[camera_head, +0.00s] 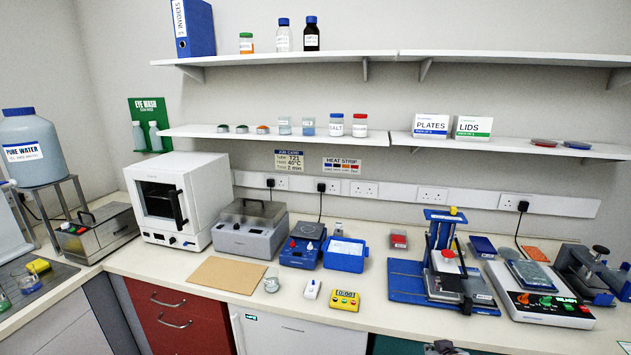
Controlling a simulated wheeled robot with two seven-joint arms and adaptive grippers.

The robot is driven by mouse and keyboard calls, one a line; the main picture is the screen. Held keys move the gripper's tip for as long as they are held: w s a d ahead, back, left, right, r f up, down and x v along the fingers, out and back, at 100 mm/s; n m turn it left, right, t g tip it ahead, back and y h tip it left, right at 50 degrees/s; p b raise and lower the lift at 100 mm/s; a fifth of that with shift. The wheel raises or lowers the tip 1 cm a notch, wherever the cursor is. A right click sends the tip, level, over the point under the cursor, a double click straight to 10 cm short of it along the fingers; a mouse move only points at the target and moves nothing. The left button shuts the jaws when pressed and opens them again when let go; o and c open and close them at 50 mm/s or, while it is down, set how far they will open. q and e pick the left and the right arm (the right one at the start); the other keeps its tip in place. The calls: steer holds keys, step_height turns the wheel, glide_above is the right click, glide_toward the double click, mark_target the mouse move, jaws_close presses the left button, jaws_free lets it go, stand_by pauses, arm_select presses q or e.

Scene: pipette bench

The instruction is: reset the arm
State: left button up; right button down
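The task names no object on the bench.
The cream worktop (395,325) is clear along its front middle. A blue press-like stand (408,283) and a white instrument (540,310) stand at the right. A yellow timer (345,300), brown board (228,275) and white oven (178,200) are further left. Shelves (290,135) hang above.

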steer(key=s+a+f+n+g, duration=0.1)
steer(key=s+a+g, duration=0.15)
steer(key=s, duration=0.45)
steer(key=s+a+f+g+y, duration=0.1)
steer(key=s+a+f, duration=0.15)
steer(key=s, duration=0.35)
steer(key=s+a+f+n+g, duration=0.1)
steer(key=s+a+g, duration=0.15)
steer(key=s, duration=0.45)
step_height(320, 180, down, 34)
steer(key=s+b, duration=0.1)
steer(key=s, duration=0.2)
steer(key=s+d+f+g, duration=0.1)
steer(key=s+d+f, duration=0.1)
steer(key=s+f, duration=0.8)
steer(key=s+d+f, duration=0.1)
steer(key=s+f, duration=0.9)
steer(key=s, duration=0.1)
steer(key=shift+s+d+f+g+b, duration=0.15)
steer(key=shift+s+d+g+b, duration=0.2)
steer(key=shift+d+g+b, duration=0.1)
